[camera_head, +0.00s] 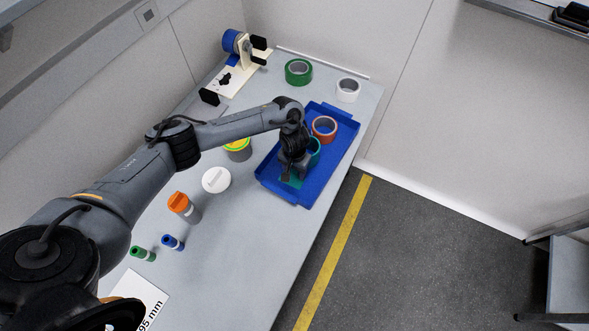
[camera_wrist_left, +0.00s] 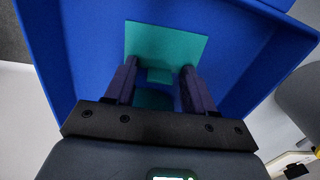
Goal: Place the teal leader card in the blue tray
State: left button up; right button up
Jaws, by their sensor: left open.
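The blue tray (camera_head: 270,184) lies on the table's right side, and its floor and walls fill much of the left wrist view (camera_wrist_left: 85,45). The teal leader card (camera_wrist_left: 166,42) lies inside the tray, seemingly flat on its floor. My left gripper (camera_head: 289,176) is open, low over the tray. In the left wrist view its fingertips (camera_wrist_left: 160,72) are apart at the card's near edge, and neither visibly grips it. My right gripper is out of view.
A white-lidded container (camera_head: 216,180) and an orange-capped one (camera_head: 182,205) stand left.

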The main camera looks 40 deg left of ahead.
pick_arm(q)
jog(key=shift+r, duration=0.55)
notch_tip(320, 180, up, 11)
jog(key=p, duration=0.6)
jog(key=s+d+f+m+t+h, duration=0.1)
jog(key=d+f+m+t+h, duration=0.15)
jog(key=d, duration=0.65)
jog(key=s+d+f+m+t+h, duration=0.1)
jog(key=s+d+m, duration=0.15)
jog(key=d, duration=0.65)
jog(key=s+d+r+m+t, duration=0.2)
jog(key=s+d+r+t, duration=0.15)
jog(key=d, duration=0.55)
jog(key=s+a+r+n+g+y, duration=0.1)
jog(key=s+a+r, duration=0.1)
jog(key=s+a, duration=0.6)
jog(key=s+a+r+n+g+y, duration=0.1)
jog(key=s+a+r+g+y, duration=0.1)
jog(key=s+a, duration=0.6)
jog(key=shift+s+a+r, duration=0.15)
jog(key=shift+a+r, duration=0.2)
jog(key=shift+a, duration=0.4)
